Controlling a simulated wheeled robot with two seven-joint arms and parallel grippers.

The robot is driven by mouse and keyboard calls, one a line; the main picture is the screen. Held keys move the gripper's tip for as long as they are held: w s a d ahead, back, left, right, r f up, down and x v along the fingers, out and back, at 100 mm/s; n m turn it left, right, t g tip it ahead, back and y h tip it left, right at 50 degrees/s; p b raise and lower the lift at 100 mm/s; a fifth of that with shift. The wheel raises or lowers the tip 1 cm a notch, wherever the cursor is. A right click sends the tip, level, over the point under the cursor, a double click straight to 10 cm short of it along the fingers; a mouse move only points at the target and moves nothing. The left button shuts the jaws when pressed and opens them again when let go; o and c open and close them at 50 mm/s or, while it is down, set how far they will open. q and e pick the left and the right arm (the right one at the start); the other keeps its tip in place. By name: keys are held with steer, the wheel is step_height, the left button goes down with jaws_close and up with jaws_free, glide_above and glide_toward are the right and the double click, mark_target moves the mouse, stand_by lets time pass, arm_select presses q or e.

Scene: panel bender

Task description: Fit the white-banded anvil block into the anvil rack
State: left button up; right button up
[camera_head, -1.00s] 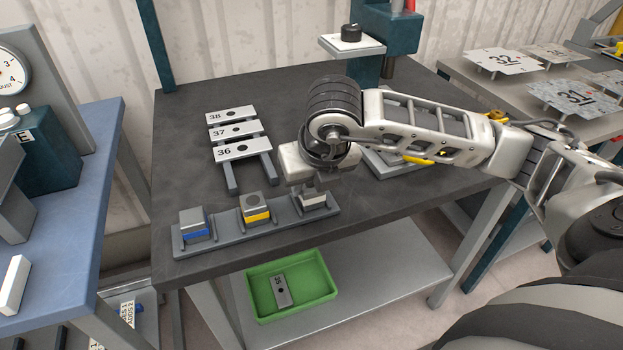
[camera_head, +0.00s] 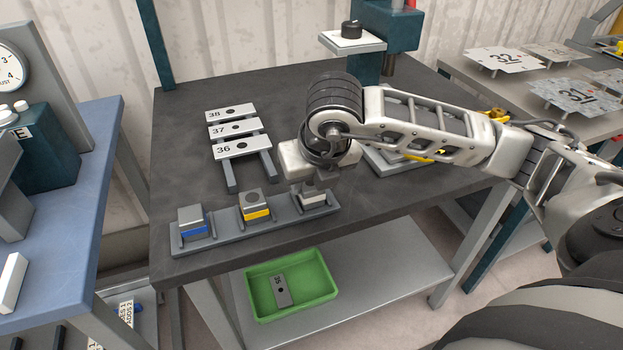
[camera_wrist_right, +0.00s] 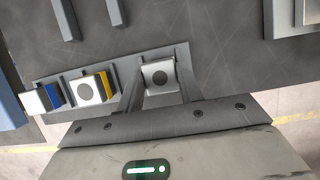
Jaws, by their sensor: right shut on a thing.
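The white-banded anvil block (camera_head: 313,196) is at the right end of the grey anvil rack (camera_head: 222,241) in the head view. My right gripper (camera_head: 311,184) is shut on it from above. In the right wrist view the block (camera_wrist_right: 159,76) sits between the two fingers of my right gripper (camera_wrist_right: 160,92), at the rack's end place. The wrist covers part of the block in the head view, so I cannot tell whether it is fully seated. My left gripper is not in view.
A blue-banded block (camera_head: 192,222) and a yellow-banded block (camera_head: 255,206) stand in the rack's other places. Numbered plates (camera_head: 238,131) lie on rails behind. A green bin (camera_head: 318,292) is on the lower shelf. The dark bench top is clear at the left.

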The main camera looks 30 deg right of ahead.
stand_by(0.3)
steer(key=o, duration=1.3)
steer(key=shift+f, duration=0.1)
steer(key=p+v, duration=0.2)
steer(key=v, duration=1.4)
